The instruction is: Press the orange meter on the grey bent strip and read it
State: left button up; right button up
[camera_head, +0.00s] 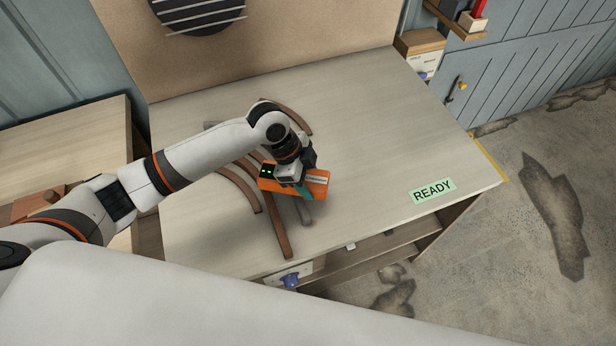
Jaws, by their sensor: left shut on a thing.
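My left gripper (302,186) comes down from above and is shut on the orange meter (319,187). A grey strip end (305,213) sticks out below the meter; the gripper and meter hide the strip's middle. I cannot tell whether the meter touches the strip. My right gripper is not in view.
Brown curved strips lie around it, one at the left (241,187), one in front (279,235) and one behind (290,115). A green READY sign (433,190) is at the right of the pale table (375,120). The right side of the table is mostly clear.

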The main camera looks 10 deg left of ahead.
pick_arm(q)
jog(key=shift+f, duration=0.5)
dwell(0.8)
jog(key=shift+f, duration=0.1)
dwell(1.6)
notch_tip(320, 180, up, 7)
jog(key=p, duration=0.7)
jog(key=shift+p, duration=0.3)
dwell(0.9)
